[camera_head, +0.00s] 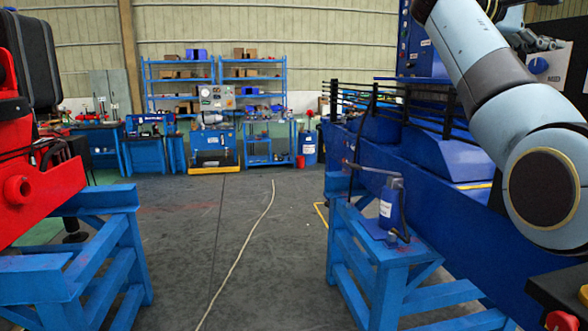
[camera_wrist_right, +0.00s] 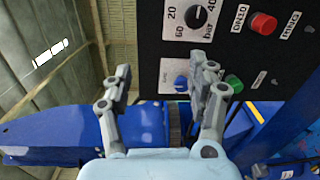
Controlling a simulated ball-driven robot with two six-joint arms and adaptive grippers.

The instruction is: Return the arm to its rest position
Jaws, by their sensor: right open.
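My right arm (camera_head: 490,75) comes in at the upper right of the head view. Its gripper (camera_head: 535,42) is partly hidden behind the arm, near a control panel (camera_head: 562,62). In the right wrist view my right gripper (camera_wrist_right: 166,75) is open, its two grey fingers apart with nothing between them. The black panel (camera_wrist_right: 262,58) is beyond and beside the fingers. It carries a dial, a red button (camera_wrist_right: 263,23), a green button (camera_wrist_right: 234,83) and a blue knob (camera_wrist_right: 181,83). My left gripper is in neither view.
A blue crane beam (camera_head: 440,175) rests on a blue stand (camera_head: 365,262) at right, with a blue bottle jack (camera_head: 389,207) on it. A red machine (camera_head: 40,190) is on another blue stand (camera_head: 75,270) at left. The floor between is clear except for a cable (camera_head: 245,245).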

